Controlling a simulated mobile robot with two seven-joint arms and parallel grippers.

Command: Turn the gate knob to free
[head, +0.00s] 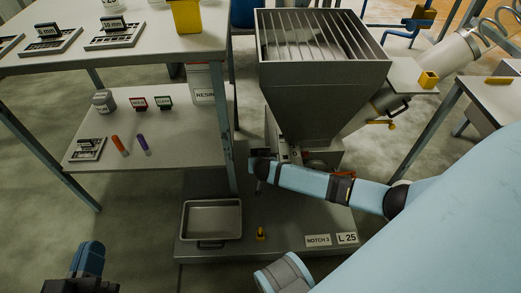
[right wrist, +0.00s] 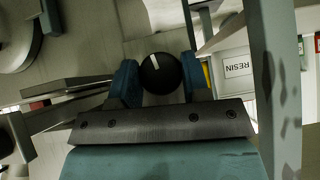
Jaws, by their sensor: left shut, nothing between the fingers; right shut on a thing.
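The gate knob (right wrist: 160,78) is round and black with a white mark, which points up and slightly left in the right wrist view. My right gripper (right wrist: 159,80) has its two blue fingers around the knob, one on each side, and is shut on it. In the head view my right arm reaches in from the right to the base of the grey hopper (head: 320,95); the knob itself cannot be made out there. My left gripper (head: 80,284) is at the bottom left of the head view, shut and empty, away from the hopper.
A metal tray (head: 212,203) and a small yellow object (head: 260,233) rest on the low platform, with signs reading NOTCH 3 (head: 318,240) and L 25 (head: 347,238). A shelf table (head: 190,150) stands left, its leg near my right gripper. A RESIN label (right wrist: 237,66) is nearby.

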